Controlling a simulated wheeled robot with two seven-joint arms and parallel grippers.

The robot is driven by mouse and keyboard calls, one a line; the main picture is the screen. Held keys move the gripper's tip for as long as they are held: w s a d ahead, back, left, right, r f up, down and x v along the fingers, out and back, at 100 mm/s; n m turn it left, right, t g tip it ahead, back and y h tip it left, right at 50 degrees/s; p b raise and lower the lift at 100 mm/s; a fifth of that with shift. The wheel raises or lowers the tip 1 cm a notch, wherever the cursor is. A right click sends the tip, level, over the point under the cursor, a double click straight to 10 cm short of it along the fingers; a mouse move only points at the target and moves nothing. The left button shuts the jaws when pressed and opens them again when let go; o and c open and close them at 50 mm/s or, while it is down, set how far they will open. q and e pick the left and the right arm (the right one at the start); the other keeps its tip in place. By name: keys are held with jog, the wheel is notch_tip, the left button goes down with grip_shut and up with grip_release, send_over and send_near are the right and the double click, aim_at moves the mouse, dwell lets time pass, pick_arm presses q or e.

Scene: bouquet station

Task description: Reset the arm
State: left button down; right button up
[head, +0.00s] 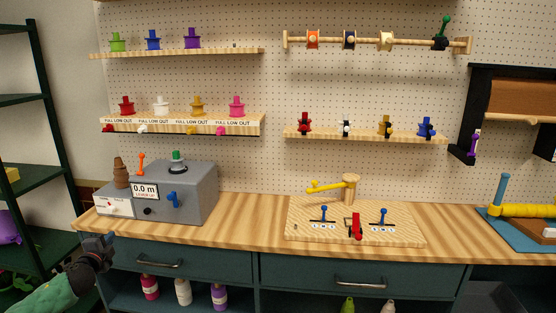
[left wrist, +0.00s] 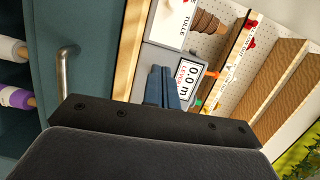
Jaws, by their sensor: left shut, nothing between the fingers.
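My left gripper (head: 108,241) is at the lower left of the head view, at the left end of the counter's front edge (head: 180,243). It is below the grey machine (head: 195,188) and apart from it. In the left wrist view my left gripper (left wrist: 165,80) shows its blue fingers together with nothing between them. They overlap the machine's "0.0 m" display (left wrist: 188,82) in that view. The green-sleeved forearm reaches in from the bottom left. My right gripper is in neither view.
A wooden board with levers (head: 400,232) lies mid-counter. A drawer handle (head: 160,263) sticks out under the counter, near my left gripper. A dark shelf rack (head: 45,150) stands at the left. Shelves of coloured spools (head: 190,122) hang on the pegboard. The counter front between machine and board is clear.

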pick_arm(q)
jog(key=s+d+f+n+g+h, duration=0.1)
jog(key=s+d+f+n+g, duration=0.3)
jog(key=s+d+f, duration=0.4)
jog(key=s+d+f+n+g+h, duration=0.1)
jog(key=s+d+f+n+g, duration=0.4)
jog(key=s+d, duration=1.5)
jog(key=s+d+f+n+g+h, duration=0.1)
jog(key=s+d+f+n+g, duration=0.3)
jog(key=s+d+f, duration=0.7)
jog(key=s+d+g, duration=0.2)
jog(key=s+d, duration=0.1)
jog(key=s, duration=0.9)
jog(key=shift+s+d+f+n+g+h, duration=0.2)
jog(key=shift+s+f+n+g+h, duration=0.1)
jog(key=shift+f+n+g, duration=0.1)
